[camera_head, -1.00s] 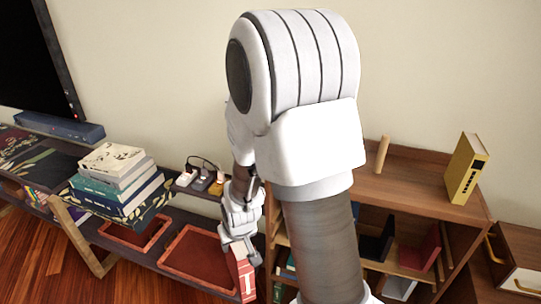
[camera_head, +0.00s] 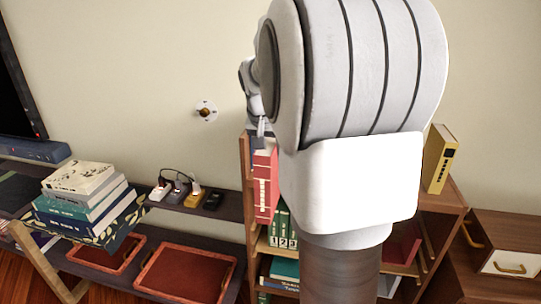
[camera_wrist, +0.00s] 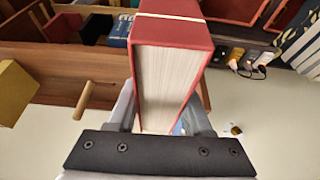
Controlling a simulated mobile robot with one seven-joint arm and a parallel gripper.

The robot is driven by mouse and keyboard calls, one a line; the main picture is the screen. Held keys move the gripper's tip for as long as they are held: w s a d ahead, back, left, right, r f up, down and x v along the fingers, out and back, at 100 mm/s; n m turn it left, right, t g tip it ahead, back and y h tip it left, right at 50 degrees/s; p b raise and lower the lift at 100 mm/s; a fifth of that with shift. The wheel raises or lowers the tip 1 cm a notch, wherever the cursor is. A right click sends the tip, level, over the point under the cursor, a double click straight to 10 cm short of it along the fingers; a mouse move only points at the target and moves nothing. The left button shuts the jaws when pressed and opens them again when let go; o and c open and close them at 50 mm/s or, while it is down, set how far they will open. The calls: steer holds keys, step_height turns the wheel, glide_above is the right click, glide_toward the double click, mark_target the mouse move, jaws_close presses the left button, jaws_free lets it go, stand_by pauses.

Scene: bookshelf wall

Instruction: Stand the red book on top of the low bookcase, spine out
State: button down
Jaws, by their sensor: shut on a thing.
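The red book (camera_head: 265,180) is upright in my gripper (camera_wrist: 162,105), at the left end of the low bookcase (camera_head: 450,205) in the head view. In the wrist view the red book (camera_wrist: 175,32) fills the space between the two fingers, its pale page edges facing the camera. My gripper (camera_head: 262,130) is mostly hidden behind my arm in the head view. My arm also hides most of the bookcase top. I cannot tell whether the book touches the bookcase.
A yellow book (camera_head: 440,160) stands at the right of the bookcase top. A wooden peg (camera_wrist: 85,100) shows in the wrist view. Left are power plugs (camera_head: 180,193), a stack of books (camera_head: 85,195) and red trays (camera_head: 185,272). A drawer unit (camera_head: 505,240) stands right.

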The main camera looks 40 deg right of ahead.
steer(key=shift+r, duration=0.2)
steer(key=w+d+f+p, duration=0.2)
steer(key=w+d+p, duration=0.9)
steer(key=w+d, duration=0.6)
steer(key=shift+w+d+f, duration=0.25)
steer(key=shift+d, duration=0.85)
steer(key=shift+r, duration=0.1)
stand_by(0.6)
